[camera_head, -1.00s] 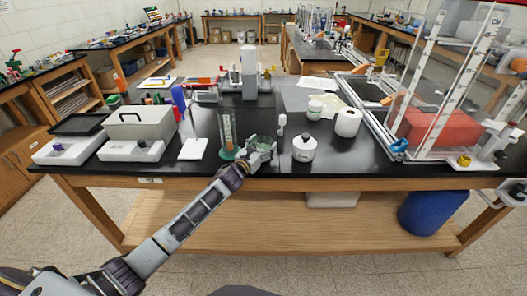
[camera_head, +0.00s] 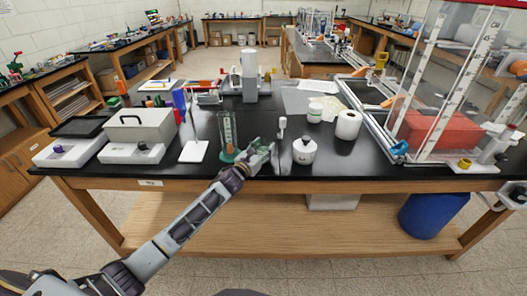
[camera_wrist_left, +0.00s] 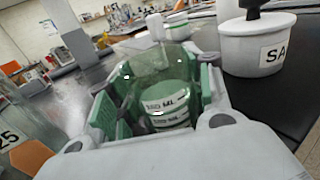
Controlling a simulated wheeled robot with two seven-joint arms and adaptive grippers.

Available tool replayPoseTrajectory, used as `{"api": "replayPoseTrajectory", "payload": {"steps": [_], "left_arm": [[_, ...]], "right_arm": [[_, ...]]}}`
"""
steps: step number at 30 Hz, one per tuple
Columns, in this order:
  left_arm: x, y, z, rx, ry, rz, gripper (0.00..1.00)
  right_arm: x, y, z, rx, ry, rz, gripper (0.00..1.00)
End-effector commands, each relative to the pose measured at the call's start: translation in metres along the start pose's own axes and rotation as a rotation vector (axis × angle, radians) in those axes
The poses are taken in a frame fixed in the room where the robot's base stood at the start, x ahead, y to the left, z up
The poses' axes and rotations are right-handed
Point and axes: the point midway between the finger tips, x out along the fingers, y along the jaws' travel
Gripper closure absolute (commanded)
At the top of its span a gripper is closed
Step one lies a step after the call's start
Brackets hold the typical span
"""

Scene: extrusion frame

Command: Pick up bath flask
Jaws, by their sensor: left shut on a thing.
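The bath flask (camera_wrist_left: 168,92) is a clear green-tinted glass vessel with white volume markings. In the left wrist view it sits between the green finger pads of my left gripper, upright or slightly tilted. My left gripper (camera_head: 261,155) is shut on it over the front edge of the black bench. In the head view the flask is small and mostly hidden by the fingers. Whether its base touches the bench I cannot tell. My right gripper is not in view.
A graduated cylinder (camera_head: 227,130) stands just left of the gripper. A lidded white jar (camera_head: 304,152) stands close on the right. A white card (camera_head: 194,151) lies left.

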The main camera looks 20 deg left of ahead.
Motion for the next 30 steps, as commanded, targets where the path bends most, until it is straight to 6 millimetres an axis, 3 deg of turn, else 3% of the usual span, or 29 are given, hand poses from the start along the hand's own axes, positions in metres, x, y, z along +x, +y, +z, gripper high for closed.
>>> {"api": "replayPoseTrajectory", "payload": {"steps": [8, 17, 30], "left_arm": [[0.000, 0.000, 0.003, 0.001, -0.001, 0.000, 0.75], [0.000, 0.000, 0.012, 0.001, -0.001, 0.000, 0.75], [0.000, 0.000, 0.040, 0.002, -0.003, -0.001, 0.75]], "right_arm": [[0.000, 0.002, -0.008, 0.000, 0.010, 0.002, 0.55], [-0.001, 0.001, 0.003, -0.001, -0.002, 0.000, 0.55], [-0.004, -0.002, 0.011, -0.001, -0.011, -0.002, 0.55]]}}
